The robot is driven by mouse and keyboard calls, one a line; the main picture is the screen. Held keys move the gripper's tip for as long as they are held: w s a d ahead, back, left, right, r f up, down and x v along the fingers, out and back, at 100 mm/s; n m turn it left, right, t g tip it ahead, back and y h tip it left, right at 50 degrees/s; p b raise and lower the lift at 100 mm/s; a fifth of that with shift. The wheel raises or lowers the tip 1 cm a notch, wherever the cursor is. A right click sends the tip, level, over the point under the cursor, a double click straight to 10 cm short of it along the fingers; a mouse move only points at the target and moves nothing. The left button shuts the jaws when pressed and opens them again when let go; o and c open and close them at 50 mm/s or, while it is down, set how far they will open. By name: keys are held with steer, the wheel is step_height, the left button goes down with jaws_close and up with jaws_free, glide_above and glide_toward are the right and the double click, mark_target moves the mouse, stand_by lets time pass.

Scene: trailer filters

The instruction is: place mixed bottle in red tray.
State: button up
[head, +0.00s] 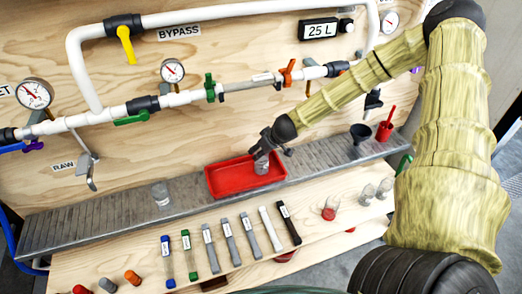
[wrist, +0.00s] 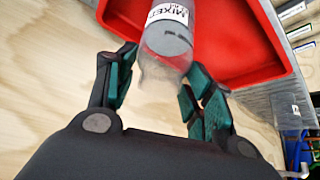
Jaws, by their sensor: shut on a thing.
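The mixed bottle is a small clear bottle with a grey lower part and a white label reading "MIXED" (wrist: 168,30). In the head view the bottle (head: 262,166) shows over the right part of the red tray. My gripper (wrist: 160,80) is shut on the bottle, with its green-padded fingers on both sides; it also shows in the head view (head: 265,152). The red tray (head: 228,190) rests on the grey slatted shelf, and its rim shows in the wrist view (wrist: 262,75). I cannot tell whether the bottle touches the tray floor.
A dark funnel (head: 360,133) and a red cup (head: 384,131) stand to the right. White pipes with valves run behind. Several labelled strips (head: 228,240) lie on the lower wooden board.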

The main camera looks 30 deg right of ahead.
steer(key=shift+f, duration=0.1)
steer(key=o, duration=1.6)
steer(key=shift+v, duration=1.15)
steer(key=shift+a+v, duration=0.4)
steer(key=shift+v, duration=4.45)
steer(key=s+a+f+m+g+h, duration=0.1)
steer(key=s+a+f+g, duration=0.1)
steer(key=s+a+f, duration=0.4)
steer(key=s+a+f+g+h, duration=0.1)
steer(key=s+a+f+g, duration=0.15)
steer(key=s+f, duration=0.65)
steer(key=s+a+f, duration=0.3)
steer(key=s+a, duration=0.1)
steer(key=s, duration=0.2)
steer(key=s+a+f+g, duration=0.1)
steer(key=s+a+f, duration=0.2)
steer(key=s, duration=0.3)
steer(key=s+a+f+m+g+y, duration=0.1)
steer(key=s+a+f, duration=0.3)
steer(key=s+a, duration=0.1)
steer(key=shift+s+f, duration=0.1)
steer(key=shift+s, duration=0.4)
